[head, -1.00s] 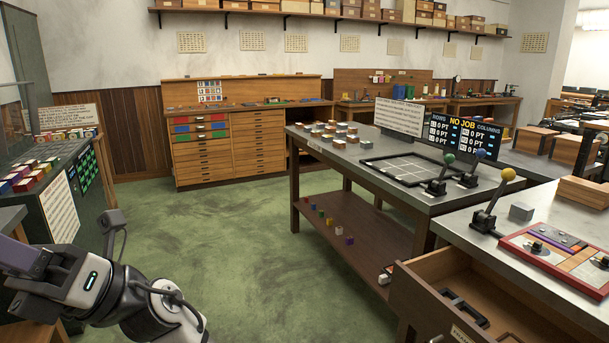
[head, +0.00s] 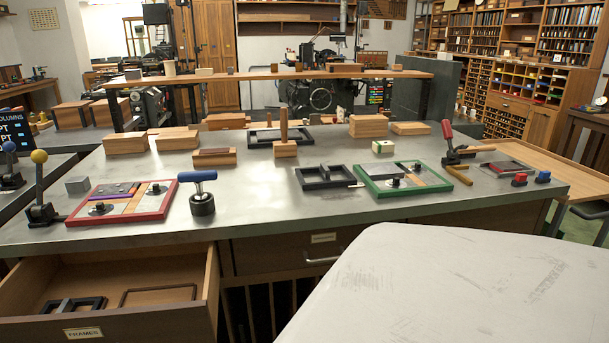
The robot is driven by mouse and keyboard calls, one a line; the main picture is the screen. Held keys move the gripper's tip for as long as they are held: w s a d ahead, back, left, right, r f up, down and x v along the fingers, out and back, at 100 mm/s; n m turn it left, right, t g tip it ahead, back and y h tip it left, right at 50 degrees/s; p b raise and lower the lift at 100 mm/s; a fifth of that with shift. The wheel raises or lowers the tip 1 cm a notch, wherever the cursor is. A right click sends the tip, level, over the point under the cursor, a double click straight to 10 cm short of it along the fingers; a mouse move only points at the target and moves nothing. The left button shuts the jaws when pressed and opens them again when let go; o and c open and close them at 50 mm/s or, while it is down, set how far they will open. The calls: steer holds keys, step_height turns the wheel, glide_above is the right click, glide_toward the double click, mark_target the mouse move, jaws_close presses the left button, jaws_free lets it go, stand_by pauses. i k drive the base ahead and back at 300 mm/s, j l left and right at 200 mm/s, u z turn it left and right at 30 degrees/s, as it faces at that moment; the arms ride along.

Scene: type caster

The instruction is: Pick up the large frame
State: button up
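Several frames are in the head view, and I cannot tell for certain which is the large frame. A wide black frame (head: 250,139) lies at the back of the grey-topped table (head: 262,222), partly hidden by wooden blocks. A smaller black frame with a divider (head: 328,186) lies near the table's middle. A red frame (head: 122,217) and a green frame (head: 408,192) lie flat with pieces inside them. The open drawer (head: 112,329), labelled FRAMES, holds a small black frame (head: 72,306) and a brown rectangular outline (head: 158,287) on its floor. My gripper is not in view.
A yellow-knobbed lever (head: 39,185), a blue-handled tool (head: 200,192) and a red-handled clamp device (head: 450,145) stand on the table. Wooden blocks (head: 368,126) line its back. A pale scuffed surface (head: 450,290) fills the lower right foreground.

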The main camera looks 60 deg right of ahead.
mark_target(325, 170)
steer(key=z, duration=1.9)
steer(key=i+l+u, duration=0.1)
steer(key=l+u, duration=0.2)
steer(key=u, duration=0.2)
steer(key=l+u, duration=0.3)
steer(key=u, duration=0.2)
steer(key=l+u, duration=0.3)
steer(key=l, duration=1.25)
steer(key=k+l, duration=0.1)
steer(key=l, duration=0.35)
steer(key=i+l, duration=0.85)
